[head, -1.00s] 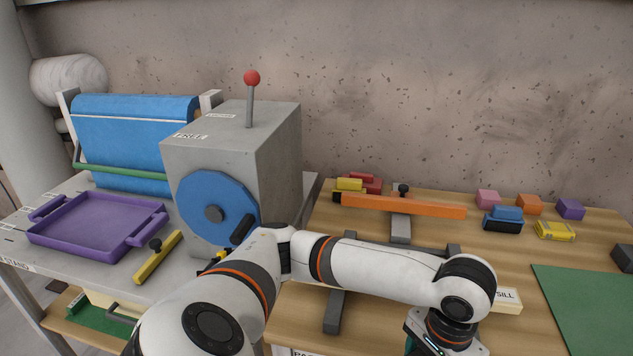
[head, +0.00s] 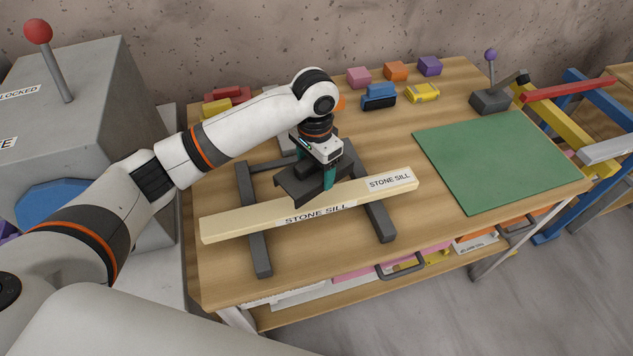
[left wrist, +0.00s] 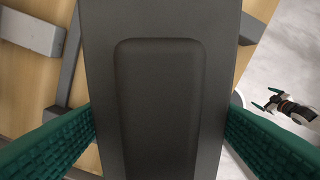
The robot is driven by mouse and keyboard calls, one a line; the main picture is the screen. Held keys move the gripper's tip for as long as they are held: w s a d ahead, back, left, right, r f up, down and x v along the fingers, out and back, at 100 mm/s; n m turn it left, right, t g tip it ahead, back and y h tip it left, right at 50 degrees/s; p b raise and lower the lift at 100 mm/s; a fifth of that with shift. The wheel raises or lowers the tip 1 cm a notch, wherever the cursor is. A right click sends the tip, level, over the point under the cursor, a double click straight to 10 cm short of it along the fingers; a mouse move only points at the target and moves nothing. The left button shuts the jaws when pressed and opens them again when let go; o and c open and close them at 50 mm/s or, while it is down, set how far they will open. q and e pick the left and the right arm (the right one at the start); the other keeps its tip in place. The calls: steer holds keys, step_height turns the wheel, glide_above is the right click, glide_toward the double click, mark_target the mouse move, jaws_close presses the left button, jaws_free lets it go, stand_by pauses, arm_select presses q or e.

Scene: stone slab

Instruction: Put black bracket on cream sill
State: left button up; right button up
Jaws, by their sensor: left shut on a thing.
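My left gripper (head: 326,178) is shut on the black bracket (head: 296,187), with its teal fingers on either side of it. The bracket is a dark plate over the middle of the cream sill (head: 235,225), overlapping its back edge. I cannot tell whether it touches the sill. The sill is a long bar labelled STONE SILL, lying across two grey supports. In the left wrist view the bracket (left wrist: 160,100) fills the middle between both fingers, with a raised rounded panel. My right gripper (left wrist: 268,99) shows small at the right there, with its fingers apart.
A green mat (head: 500,160) lies to the right. Coloured blocks and small toy cars, including a yellow one (head: 423,93), stand along the back. A lever box (head: 491,101) is at the back right. A grey machine (head: 95,110) stands at the left.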

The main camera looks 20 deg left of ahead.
arm_select(q)
steer(key=f, duration=0.2)
steer(key=shift+s+a+f, duration=0.15)
steer(key=shift+s+f, duration=0.15)
steer(key=shift+f, duration=0.5)
step_height(320, 180, down, 4)
steer(key=shift+w+r+p, duration=0.1)
steer(key=shift+w+p, duration=0.05)
steer(key=shift+p, duration=0.35)
arm_select(e)
steer(key=shift+a+r, duration=0.6)
steer(key=shift+a, duration=0.1)
steer(key=shift+d, duration=0.2)
arm_select(q)
steer(key=o, duration=1)
steer(key=shift+c, duration=0.2)
arm_select(e)
steer(key=shift+s+d, duration=0.2)
